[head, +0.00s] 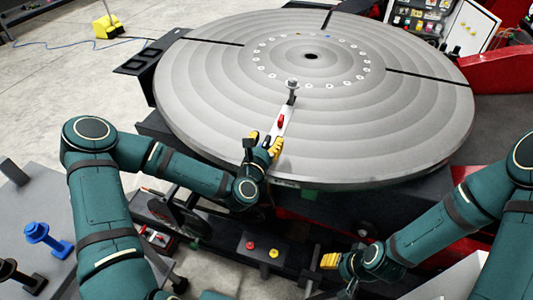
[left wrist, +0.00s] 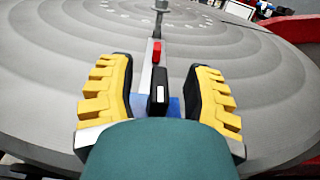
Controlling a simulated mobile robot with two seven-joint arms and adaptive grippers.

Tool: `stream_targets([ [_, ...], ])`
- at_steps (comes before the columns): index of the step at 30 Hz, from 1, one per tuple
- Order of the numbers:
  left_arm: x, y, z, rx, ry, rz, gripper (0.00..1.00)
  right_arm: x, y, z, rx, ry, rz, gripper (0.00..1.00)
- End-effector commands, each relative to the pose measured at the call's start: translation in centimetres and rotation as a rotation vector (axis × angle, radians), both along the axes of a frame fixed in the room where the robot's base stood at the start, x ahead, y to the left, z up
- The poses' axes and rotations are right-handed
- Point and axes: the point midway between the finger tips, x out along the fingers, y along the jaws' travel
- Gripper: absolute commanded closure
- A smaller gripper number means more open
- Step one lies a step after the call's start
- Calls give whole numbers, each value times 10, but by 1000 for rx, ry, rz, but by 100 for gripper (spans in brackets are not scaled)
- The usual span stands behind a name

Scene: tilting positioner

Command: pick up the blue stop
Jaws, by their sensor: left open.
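A blue piece (head: 40,236) with a round head and a flat foot, which looks like the blue stop, stands on a grey surface at the lower left in the head view. My left gripper (head: 263,146) is away from it, over the near edge of the big round table. Its yellow fingers are open in the left wrist view (left wrist: 160,92). Between them is the near end of a bar with a black block (left wrist: 158,92); a small blue patch (left wrist: 175,105) beside it is mostly hidden. My right gripper (head: 330,261) is low at the right; its opening is unclear.
The grey round table (head: 400,130) fills the middle. On it lies the bar with a red piece (head: 281,122) and a grey knob (head: 292,85). A black piece (head: 20,275) stands near the blue one. A box with red and yellow buttons (head: 262,248) is below.

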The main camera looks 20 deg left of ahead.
Motion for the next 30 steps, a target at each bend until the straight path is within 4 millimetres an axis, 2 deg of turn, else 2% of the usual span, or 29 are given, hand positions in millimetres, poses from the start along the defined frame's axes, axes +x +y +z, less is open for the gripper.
stream_targets([
  [1, 0, 0, 0, 0, 0, 0, 50, 0, 0, 0, 0, 0, 0, 53],
  [5, 0, 0, 0, 0, 0, 0, 96, 0, 0, 0, 0, 0, 0, 53],
  [6, 0, 0, 0, 0, 0, 0, 100, 0, 0, 0, 0, 0, 0, 53],
  [22, 0, 0, 4, 1, -4, 0, 100, 0, 0, 1, 0, 0, 0, 53],
  [26, 0, 1, 17, 2, -5, 1, 100, 1, 0, 4, 0, -2, -2, 53],
  [30, 0, 0, 44, 3, -7, 0, 100, 3, -1, 11, -2, -7, -5, 53],
])
